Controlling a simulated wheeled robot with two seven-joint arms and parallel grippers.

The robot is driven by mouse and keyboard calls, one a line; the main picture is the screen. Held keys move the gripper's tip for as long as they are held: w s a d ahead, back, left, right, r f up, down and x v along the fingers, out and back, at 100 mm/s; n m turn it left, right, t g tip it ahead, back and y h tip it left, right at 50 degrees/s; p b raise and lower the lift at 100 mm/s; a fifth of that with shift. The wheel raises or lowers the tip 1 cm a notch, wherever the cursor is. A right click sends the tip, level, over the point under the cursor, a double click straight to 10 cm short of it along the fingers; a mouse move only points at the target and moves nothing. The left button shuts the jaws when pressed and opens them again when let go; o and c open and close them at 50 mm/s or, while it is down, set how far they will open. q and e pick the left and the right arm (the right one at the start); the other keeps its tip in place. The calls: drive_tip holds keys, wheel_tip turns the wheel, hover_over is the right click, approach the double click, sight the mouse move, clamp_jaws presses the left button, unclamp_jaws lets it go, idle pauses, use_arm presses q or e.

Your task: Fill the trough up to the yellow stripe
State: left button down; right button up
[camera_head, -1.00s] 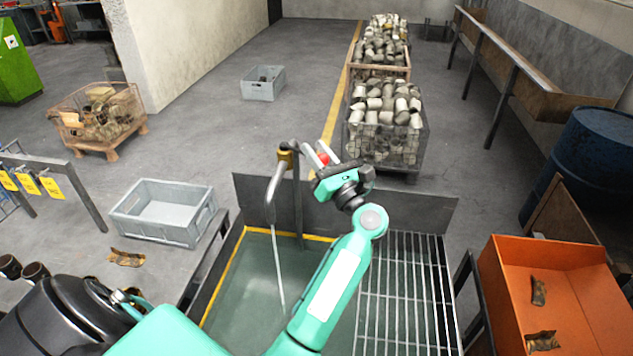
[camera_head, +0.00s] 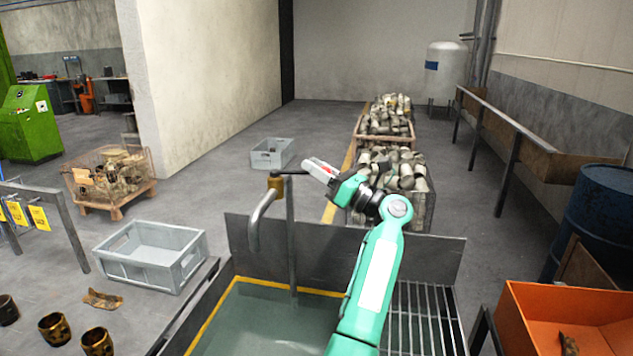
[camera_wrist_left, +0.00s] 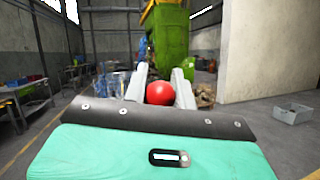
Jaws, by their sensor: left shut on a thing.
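The trough (camera_head: 222,300) is at the bottom centre of the head view, with a yellow stripe (camera_head: 285,287) along its inner walls. Greenish water (camera_head: 275,325) stands in it close below the stripe; the near part is out of frame. A grey tap spout (camera_head: 256,225) hangs over it, with no stream visible below. The tap has a brass valve (camera_head: 276,185) and a dark lever (camera_head: 293,173). My left gripper (camera_head: 318,167) is shut at the lever's right end. In the left wrist view, a red knob (camera_wrist_left: 160,93) sits between its fingers. My right gripper is out of view.
A grating (camera_head: 425,315) covers the trough's right side, and a dark splash plate (camera_head: 345,255) stands behind. A grey crate (camera_head: 150,280) is left, an orange bin (camera_head: 560,310) right. Bins of metal parts (camera_head: 425,205) stand behind the gripper.

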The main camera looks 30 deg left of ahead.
use_arm(q)
drive_tip(key=shift+r, duration=0.1)
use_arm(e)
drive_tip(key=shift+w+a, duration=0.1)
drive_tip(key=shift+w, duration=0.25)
use_arm(q)
drive_tip(key=c, duration=1.1)
unclamp_jaws()
drive_tip(key=shift+w, duration=0.1)
drive_tip(key=shift+c, duration=0.2)
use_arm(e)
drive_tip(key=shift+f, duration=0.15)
use_arm(q)
drive_tip(key=shift+d+f+b, duration=0.3)
drive_tip(key=shift+b, duration=0.2)
drive_tip(key=b+v, duration=0.8)
drive_tip(key=v, duration=0.5)
drive_tip(key=shift+w, duration=0.2)
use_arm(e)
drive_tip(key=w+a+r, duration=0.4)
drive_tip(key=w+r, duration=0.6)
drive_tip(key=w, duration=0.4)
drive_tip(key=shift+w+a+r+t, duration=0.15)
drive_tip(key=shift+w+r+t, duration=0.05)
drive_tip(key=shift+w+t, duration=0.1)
